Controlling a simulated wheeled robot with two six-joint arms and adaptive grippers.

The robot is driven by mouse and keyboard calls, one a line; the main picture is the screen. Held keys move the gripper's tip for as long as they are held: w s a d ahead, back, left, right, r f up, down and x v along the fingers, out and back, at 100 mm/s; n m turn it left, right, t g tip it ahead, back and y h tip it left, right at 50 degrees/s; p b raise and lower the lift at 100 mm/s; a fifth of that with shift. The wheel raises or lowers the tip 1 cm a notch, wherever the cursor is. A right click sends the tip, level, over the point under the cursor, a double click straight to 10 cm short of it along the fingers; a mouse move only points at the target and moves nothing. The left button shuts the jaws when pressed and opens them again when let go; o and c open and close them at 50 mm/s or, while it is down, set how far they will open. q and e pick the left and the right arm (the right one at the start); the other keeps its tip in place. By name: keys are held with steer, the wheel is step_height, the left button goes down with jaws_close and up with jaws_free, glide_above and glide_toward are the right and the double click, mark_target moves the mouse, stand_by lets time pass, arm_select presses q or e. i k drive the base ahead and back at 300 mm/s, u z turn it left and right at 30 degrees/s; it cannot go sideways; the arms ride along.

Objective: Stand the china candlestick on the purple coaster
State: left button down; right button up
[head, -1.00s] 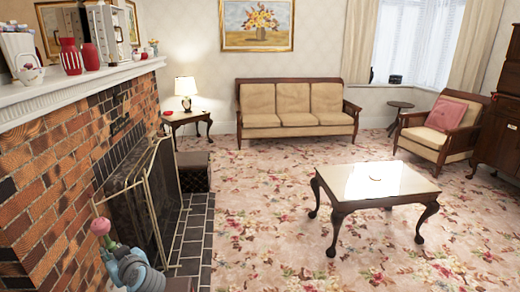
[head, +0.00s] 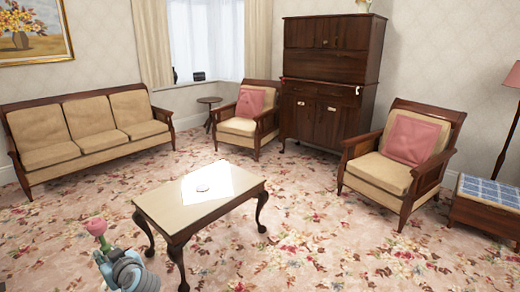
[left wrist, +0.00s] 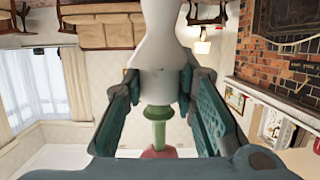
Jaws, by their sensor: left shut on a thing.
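My left gripper (head: 104,262) is at the lower left of the head view, shut on the china candlestick (head: 97,229). The candlestick's pink tulip-like top and green stem stick up above the gripper; its lower part is hidden there. In the left wrist view, the fingers (left wrist: 157,78) grip its white body (left wrist: 155,42), with the green and pink part nearer the camera. A small round pinkish thing (head: 202,189), possibly the purple coaster, lies in the glare on the coffee table (head: 171,211), beyond and right of the gripper. My right gripper is not in view.
The coffee table has curved dark legs. A sofa (head: 85,128), two armchairs (head: 246,126) and a dark cabinet (head: 326,85) stand behind it. A stool with a blue top (head: 489,190) is at the right. The carpet right of the table is open.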

mark_target(203, 187)
steer(key=z, duration=0.35)
steer(key=i, duration=1.65)
steer(key=u, duration=0.25)
steer(key=i, duration=1.8)
steer(key=u, duration=0.55)
